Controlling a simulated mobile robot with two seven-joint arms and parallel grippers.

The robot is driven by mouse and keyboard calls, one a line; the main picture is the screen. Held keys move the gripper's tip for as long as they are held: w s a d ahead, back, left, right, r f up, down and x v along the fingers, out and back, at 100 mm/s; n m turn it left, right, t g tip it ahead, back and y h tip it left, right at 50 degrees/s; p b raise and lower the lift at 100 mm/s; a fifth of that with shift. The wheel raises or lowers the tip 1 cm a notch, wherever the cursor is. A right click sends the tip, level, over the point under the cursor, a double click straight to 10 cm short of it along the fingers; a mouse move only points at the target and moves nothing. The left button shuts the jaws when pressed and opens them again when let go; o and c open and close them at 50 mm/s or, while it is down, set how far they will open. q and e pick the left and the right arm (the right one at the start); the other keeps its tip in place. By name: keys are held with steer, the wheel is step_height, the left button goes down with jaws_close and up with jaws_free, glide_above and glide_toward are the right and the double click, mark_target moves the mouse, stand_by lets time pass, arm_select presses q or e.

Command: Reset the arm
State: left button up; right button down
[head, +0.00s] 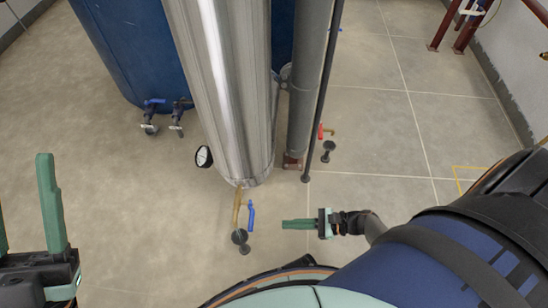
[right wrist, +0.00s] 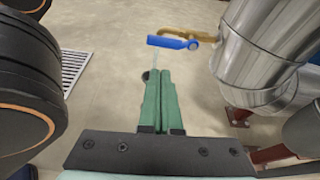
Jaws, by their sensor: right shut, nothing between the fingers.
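My right gripper (head: 285,224) is shut and empty. Its green fingers point left in the head view, to the right of a blue valve handle (head: 251,216) on a brass pipe (head: 237,208) at the foot of the steel column. In the right wrist view, the green fingers (right wrist: 158,78) lie together, with the blue handle (right wrist: 172,43) beyond their tips and apart from them in the picture. My left gripper (head: 22,185) is at the lower left of the head view, its two green fingers spread apart, with nothing visible between them.
A shiny steel column (head: 226,90) stands at the centre, with a grey pipe (head: 309,80) beside it and a blue tank (head: 130,45) behind. A gauge (head: 204,157) and a red-handled valve (head: 321,131) stick out nearby. Open floor (head: 385,140) lies to the right.

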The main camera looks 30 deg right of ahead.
steer(key=shift+v, duration=1.15)
steer(key=shift+f, duration=0.1)
